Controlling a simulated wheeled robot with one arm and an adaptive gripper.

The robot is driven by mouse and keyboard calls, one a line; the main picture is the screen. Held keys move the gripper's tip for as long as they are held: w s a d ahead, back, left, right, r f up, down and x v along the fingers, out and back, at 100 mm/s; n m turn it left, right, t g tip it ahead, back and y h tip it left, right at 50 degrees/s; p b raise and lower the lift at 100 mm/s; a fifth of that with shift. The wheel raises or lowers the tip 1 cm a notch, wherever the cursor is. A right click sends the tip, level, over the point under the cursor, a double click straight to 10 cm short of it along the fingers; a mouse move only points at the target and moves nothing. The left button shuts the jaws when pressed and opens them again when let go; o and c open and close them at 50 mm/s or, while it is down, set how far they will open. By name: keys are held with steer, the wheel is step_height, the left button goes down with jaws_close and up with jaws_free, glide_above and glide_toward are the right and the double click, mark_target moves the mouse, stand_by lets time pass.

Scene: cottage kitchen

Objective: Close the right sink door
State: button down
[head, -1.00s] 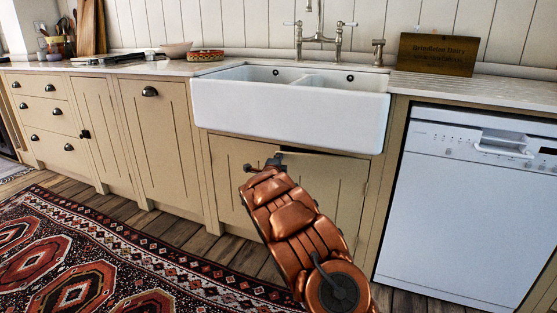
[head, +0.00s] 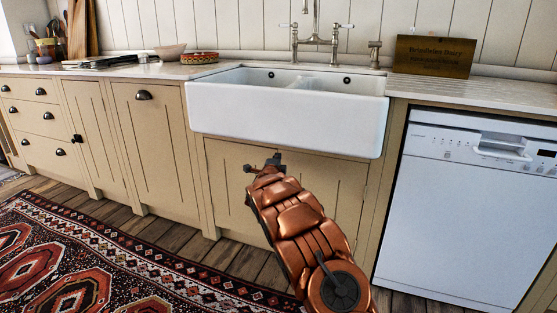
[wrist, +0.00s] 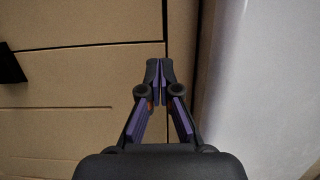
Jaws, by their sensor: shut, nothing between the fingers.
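The right sink door (head: 330,195) is a beige grooved panel under the white sink. In the head view its top edge looks flush with the frame, with no dark gap; my arm hides its lower left part. The left sink door (head: 228,185) also looks flush. My gripper (head: 268,163) is shut and empty, near the tops of the doors by their meeting edge. In the wrist view the fingertips (wrist: 159,65) are together in front of the beige door panel (wrist: 70,125), close to the seam; whether they touch it I cannot tell.
The white sink (head: 285,112) juts out just above the doors and fills the right side of the wrist view. A white dishwasher (head: 465,210) stands at the right. A patterned rug (head: 70,255) lies on the wooden floor at the left.

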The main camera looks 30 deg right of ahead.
steer(key=w+a+p+v, duration=0.1)
steer(key=w+a+v, duration=0.1)
steer(key=v, duration=1.1)
steer(key=shift+a, duration=0.15)
steer(key=s+a+r+n+g+y+p, duration=0.1)
steer(key=s+a+r+n+y+p, duration=0.1)
steer(key=a+r+n+y+p, duration=0.3)
steer(key=s+a+r+n+g+y+p, duration=0.1)
steer(key=s+a+r+n+p, duration=0.2)
steer(key=a+r+p, duration=0.35)
steer(key=s+a+r+n+g+y+p, duration=0.35)
steer(key=s+a+r+n+p, duration=0.25)
steer(key=s+a+r+p, duration=0.5)
steer(key=s+a+r+n+g+p, duration=0.1)
steer(key=s+r+n+g+p, duration=0.2)
steer(key=s, duration=1)
steer(key=s+a+r+n+g+y+p, duration=0.1)
steer(key=s+r+n+p, duration=0.4)
steer(key=s, duration=0.9)
steer(key=s+a+r+n+g+y+p, duration=0.1)
steer(key=s+a+r+n+g+p, duration=0.2)
steer(key=s+p, duration=0.5)
steer(key=s+r+n+g, duration=0.1)
steer(key=s+r+g, duration=0.1)
steer(key=s, duration=0.4)
steer(key=shift+a+r+g+p, duration=0.25)
steer(key=shift+r+g+p, duration=0.1)
steer(key=shift+r, duration=0.55)
